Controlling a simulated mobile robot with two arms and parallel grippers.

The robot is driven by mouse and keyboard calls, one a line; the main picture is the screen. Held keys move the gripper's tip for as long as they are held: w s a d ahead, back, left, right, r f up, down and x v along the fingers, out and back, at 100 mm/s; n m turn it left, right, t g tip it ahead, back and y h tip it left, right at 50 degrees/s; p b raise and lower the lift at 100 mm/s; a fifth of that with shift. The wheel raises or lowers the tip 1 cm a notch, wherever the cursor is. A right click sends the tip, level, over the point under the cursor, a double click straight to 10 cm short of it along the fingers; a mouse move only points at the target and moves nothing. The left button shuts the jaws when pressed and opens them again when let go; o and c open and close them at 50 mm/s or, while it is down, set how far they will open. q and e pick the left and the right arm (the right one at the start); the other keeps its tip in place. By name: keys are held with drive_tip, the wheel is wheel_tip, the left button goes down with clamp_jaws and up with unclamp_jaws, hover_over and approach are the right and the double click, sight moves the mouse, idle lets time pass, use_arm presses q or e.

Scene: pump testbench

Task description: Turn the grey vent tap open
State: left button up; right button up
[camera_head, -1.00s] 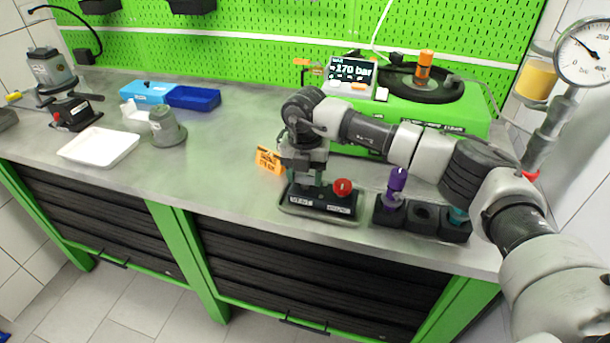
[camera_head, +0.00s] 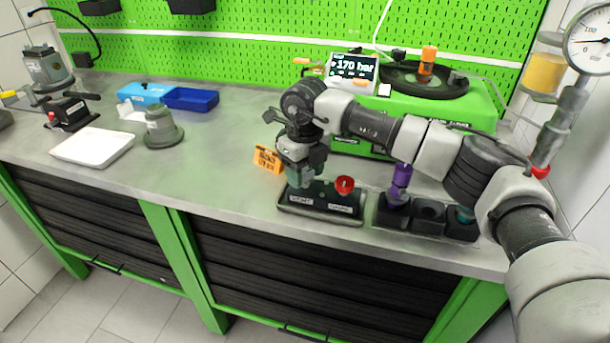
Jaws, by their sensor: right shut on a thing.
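A dark valve block (camera_head: 325,207) with two white labels sits in a shallow tray near the front edge of the bench. A red knob (camera_head: 344,185) stands on its right part. My right gripper (camera_head: 300,184) points down over the left part of the block, and its jaws are shut on the grey vent tap there. The tap itself is hidden by the jaws, so its angle cannot be read. My left gripper is not in view.
An orange sign (camera_head: 267,159) stands just left of the block. A black holder (camera_head: 428,213) with a purple-topped tool (camera_head: 400,180) is close on the right. Behind is the green test unit (camera_head: 482,108) with a display (camera_head: 352,68) reading 170 bar.

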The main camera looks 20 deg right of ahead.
sight(305, 173)
drive_tip(key=n+b, duration=0.1)
drive_tip(key=n, duration=0.5)
drive_tip(key=shift+r+n, duration=0.1)
drive_tip(key=shift+n, duration=0.2)
idle(0.4)
drive_tip(key=o, duration=0.9)
drive_tip(key=shift+o, duration=0.2)
wheel_tip(305, 173, up, 11)
drive_tip(key=b, duration=0.1)
